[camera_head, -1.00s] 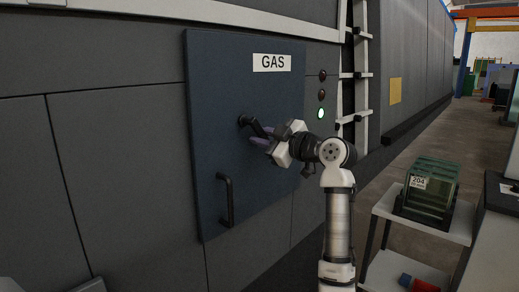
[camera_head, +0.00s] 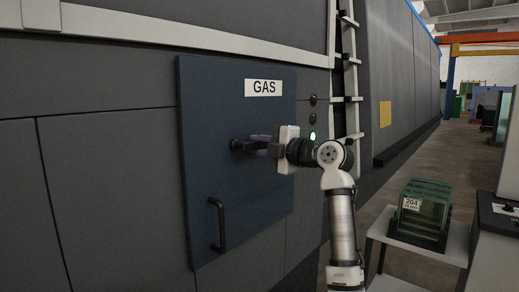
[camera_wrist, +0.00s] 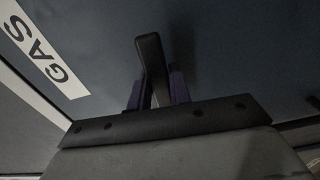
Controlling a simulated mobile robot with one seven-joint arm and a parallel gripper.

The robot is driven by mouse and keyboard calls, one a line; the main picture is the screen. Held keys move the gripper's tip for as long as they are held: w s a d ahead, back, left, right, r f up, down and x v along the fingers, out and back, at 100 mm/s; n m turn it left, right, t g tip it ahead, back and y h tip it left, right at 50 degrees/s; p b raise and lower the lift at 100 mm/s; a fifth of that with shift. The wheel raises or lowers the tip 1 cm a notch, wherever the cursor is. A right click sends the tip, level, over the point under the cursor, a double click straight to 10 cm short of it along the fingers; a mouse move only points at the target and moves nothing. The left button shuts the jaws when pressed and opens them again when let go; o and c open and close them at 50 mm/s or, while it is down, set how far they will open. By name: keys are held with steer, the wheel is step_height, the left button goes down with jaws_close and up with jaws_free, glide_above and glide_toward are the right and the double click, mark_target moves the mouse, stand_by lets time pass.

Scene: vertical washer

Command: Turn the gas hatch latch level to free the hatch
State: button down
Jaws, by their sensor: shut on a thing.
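The dark blue gas hatch (camera_head: 212,108), labelled GAS, lies flush in the grey machine wall and looks closed. Its black latch lever (camera_head: 240,145) sticks out to the right from its pivot and looks about level. My gripper (camera_head: 262,145) is shut on the lever from the right, with its purple fingers hiding the lever's outer part. In the wrist view the lever (camera_wrist: 151,62) stands between the two fingers of my gripper (camera_wrist: 157,92). A black fixed handle (camera_head: 217,228) is lower on the hatch, clear of the gripper.
The GAS sign (camera_head: 263,87) is above the latch. A lit green lamp (camera_head: 312,135) sits below two dark red ones, close behind my wrist. A white ladder (camera_head: 348,80) stands to the right.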

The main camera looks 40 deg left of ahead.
steer(key=shift+r+n, duration=0.2)
steer(key=shift+n, duration=0.3)
steer(key=c, duration=1.3)
jaws_free()
steer(key=shift+s, duration=0.1)
steer(key=shift+d, duration=0.55)
steer(key=d+b, duration=0.1)
steer(key=d, duration=0.3)
steer(key=d+b, duration=0.1)
steer(key=d, duration=0.3)
steer(key=s+d+b, duration=0.1)
steer(key=d, duration=0.3)
steer(key=shift+d+b, duration=0.35)
